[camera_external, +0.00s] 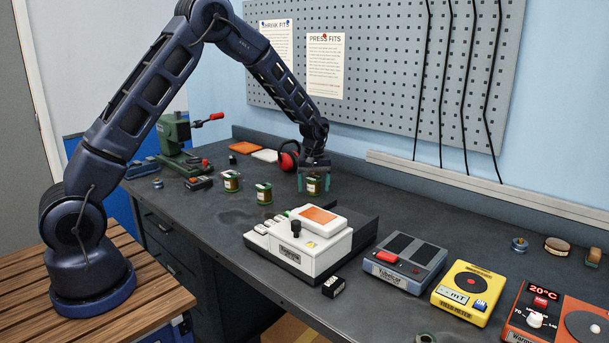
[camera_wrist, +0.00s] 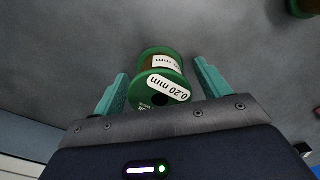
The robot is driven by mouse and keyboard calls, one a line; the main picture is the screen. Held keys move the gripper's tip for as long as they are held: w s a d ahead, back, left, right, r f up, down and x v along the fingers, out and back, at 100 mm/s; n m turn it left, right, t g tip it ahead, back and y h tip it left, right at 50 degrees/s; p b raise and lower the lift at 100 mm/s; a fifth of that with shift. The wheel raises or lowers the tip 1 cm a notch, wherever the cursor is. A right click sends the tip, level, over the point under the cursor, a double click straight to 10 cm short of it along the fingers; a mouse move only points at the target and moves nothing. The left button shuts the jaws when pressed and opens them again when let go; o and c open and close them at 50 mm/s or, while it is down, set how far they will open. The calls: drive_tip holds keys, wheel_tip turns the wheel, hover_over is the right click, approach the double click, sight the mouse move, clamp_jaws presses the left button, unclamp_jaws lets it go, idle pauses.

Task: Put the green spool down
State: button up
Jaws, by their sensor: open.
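A green spool (camera_external: 313,186) with a white label stands on the dark bench below the far end of my arm. In the wrist view the spool (camera_wrist: 160,72) has green flanges, brown winding and labels reading 0.20 mm. My gripper (camera_external: 313,190) is low at the bench, with its teal fingers open on either side of the spool. In the wrist view my gripper (camera_wrist: 160,69) shows a gap at the right finger; the left finger is very close to the spool, and I cannot tell if it touches.
Two similar spools, one (camera_external: 231,181) farther left and one (camera_external: 264,193) nearer, stand on the bench. Red earmuffs (camera_external: 289,160) lie just behind my gripper. A white press-like device (camera_external: 300,243) stands in front.

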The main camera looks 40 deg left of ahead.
sight(313, 177)
drive_tip(key=shift+r, duration=0.1)
wheel_tip(313, 177, up, 12)
drive_tip(key=shift+r, duration=0.15)
drive_tip(key=s+a+r+m+t, duration=0.1)
drive_tip(key=s+a+r+m, duration=0.15)
drive_tip(key=s+r, duration=0.75)
drive_tip(key=s+a+r+m+t, duration=0.1)
drive_tip(key=s+a+r+m, duration=0.15)
drive_tip(key=s+r, duration=0.75)
drive_tip(key=s+a+m+t, duration=0.1)
drive_tip(key=s+m, duration=0.1)
drive_tip(key=s, duration=1.2)
drive_tip(key=s+a+f+m+t, duration=0.1)
drive_tip(key=s+a+m, duration=0.1)
drive_tip(key=s, duration=1.3)
drive_tip(key=shift+f+t, duration=0.3)
drive_tip(key=shift+c, duration=0.8)
drive_tip(key=shift+w, duration=0.15)
